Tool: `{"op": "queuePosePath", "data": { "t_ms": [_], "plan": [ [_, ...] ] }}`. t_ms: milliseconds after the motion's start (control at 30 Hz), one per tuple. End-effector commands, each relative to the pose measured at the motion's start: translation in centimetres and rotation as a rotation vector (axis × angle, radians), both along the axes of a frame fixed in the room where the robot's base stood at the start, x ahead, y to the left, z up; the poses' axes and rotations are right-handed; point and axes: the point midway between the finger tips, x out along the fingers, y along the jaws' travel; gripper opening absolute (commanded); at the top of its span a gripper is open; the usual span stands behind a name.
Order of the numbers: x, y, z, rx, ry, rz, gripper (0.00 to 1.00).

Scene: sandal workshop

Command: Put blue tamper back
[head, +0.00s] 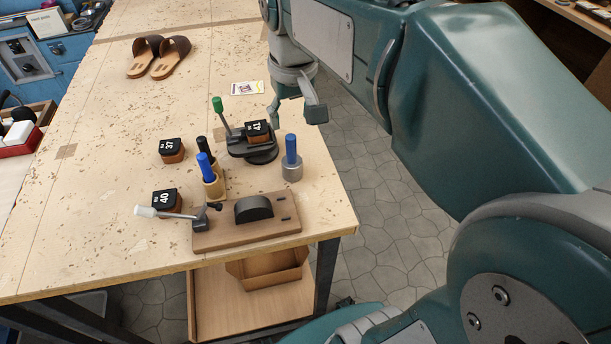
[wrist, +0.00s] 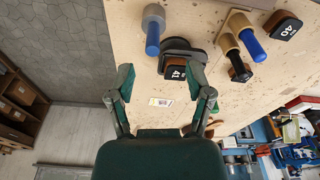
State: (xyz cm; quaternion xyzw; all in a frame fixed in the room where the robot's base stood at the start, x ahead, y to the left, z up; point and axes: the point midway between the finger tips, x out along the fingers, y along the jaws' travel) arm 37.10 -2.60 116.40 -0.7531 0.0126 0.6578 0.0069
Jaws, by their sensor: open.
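A blue-handled tamper with a grey cylindrical metal base (head: 291,166) stands upright near the table's right edge; it also shows in the wrist view (wrist: 152,32). A wooden holder (head: 216,188) to its left carries a second blue-handled tool (head: 206,167) and a black-handled tool (head: 202,146); the holder's tools also show in the wrist view (wrist: 252,46). My gripper (head: 295,114) is open and empty, above and behind the metal-based tamper, near the right edge. In the wrist view its spread fingers (wrist: 163,75) have nothing between them.
A dark fixture (head: 262,156) with a green lever holds a block marked 41. Blocks 37 (head: 172,151) and 40 (head: 166,201) sit to the left. A wooden board (head: 246,223) with a clamp lies in front. Sandals (head: 158,57) lie at the back; the table's left middle is mostly clear.

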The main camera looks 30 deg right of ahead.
Motion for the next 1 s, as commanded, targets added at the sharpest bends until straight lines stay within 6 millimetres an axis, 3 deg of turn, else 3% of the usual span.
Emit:
{"op": "queuePosePath", "data": {
  "t_ms": [200,600,1000],
  "plan": [
    [-4.4,1.1,-1.0,-0.005,-0.115,0.011,0.66],
    [-10.9,2.4,-4.8,-0.002,-0.311,0.026,0.66],
    [-12.1,2.7,-6.0,0.000,-0.357,0.029,0.66]
  ]
}}
